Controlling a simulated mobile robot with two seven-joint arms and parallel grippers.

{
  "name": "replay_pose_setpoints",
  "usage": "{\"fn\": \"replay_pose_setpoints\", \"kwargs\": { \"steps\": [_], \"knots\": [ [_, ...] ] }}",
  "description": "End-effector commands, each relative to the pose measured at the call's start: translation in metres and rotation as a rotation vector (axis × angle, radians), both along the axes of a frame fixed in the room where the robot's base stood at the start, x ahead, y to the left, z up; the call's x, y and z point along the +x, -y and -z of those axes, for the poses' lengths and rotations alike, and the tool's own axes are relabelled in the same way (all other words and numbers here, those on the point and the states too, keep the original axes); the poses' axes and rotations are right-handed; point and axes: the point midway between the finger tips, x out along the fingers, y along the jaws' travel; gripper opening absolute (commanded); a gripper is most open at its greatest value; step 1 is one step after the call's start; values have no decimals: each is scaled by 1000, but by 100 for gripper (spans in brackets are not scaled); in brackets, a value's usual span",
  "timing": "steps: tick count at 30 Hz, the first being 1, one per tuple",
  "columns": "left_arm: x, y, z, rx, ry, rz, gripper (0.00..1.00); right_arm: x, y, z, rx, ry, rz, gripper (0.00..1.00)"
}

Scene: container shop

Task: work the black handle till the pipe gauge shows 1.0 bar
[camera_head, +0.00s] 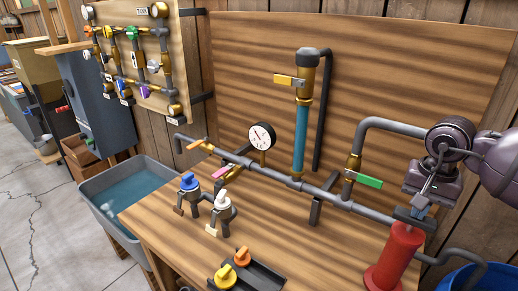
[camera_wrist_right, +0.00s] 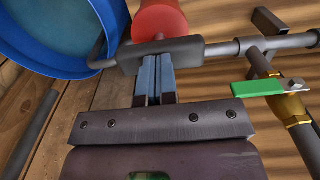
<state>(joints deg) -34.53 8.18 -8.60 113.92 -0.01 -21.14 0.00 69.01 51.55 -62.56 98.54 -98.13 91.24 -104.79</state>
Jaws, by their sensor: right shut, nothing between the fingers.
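The pipe gauge (camera_head: 262,136) is a white round dial with a black rim on the grey pipe; its reading is too small to make out. The red pump cylinder (camera_head: 393,262) stands at the right of the bench, with the black handle (camera_head: 402,219), a crossbar, on top. My right gripper (camera_head: 419,211) is shut and empty, its blue-grey fingers pointing down at the bar. In the right wrist view the fingertips (camera_wrist_right: 155,60) meet the edge of the black handle (camera_wrist_right: 188,50); I cannot tell whether they touch. The red pump (camera_wrist_right: 158,17) shows beyond. My left gripper is not in view.
A green-handled valve (camera_head: 363,180) sits on the pipe close to the pump. A blue tub (camera_head: 482,279) is at the lower right. A clear blue column (camera_head: 301,140) rises behind the pipe. Other valves (camera_head: 222,206) and a grey water basin (camera_head: 110,205) are left.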

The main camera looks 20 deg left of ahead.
Motion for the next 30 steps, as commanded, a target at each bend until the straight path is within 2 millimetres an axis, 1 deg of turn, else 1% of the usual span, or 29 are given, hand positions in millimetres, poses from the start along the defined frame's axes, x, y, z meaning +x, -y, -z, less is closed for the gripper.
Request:
{"fn": "replay_pose_setpoints", "kwargs": {
  "steps": [5, 21, 24, 30],
  "knots": [
    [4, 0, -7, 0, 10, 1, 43, -1, 0, -11, -2, -2, 0, 0],
    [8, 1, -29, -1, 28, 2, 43, 0, 0, -64, -1, 0, 0, 0],
    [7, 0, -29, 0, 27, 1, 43, 0, 0, -67, -1, 0, 0, 0],
    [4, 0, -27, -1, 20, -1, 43, 0, 0, -67, -1, -1, 0, 0]
  ]
}}
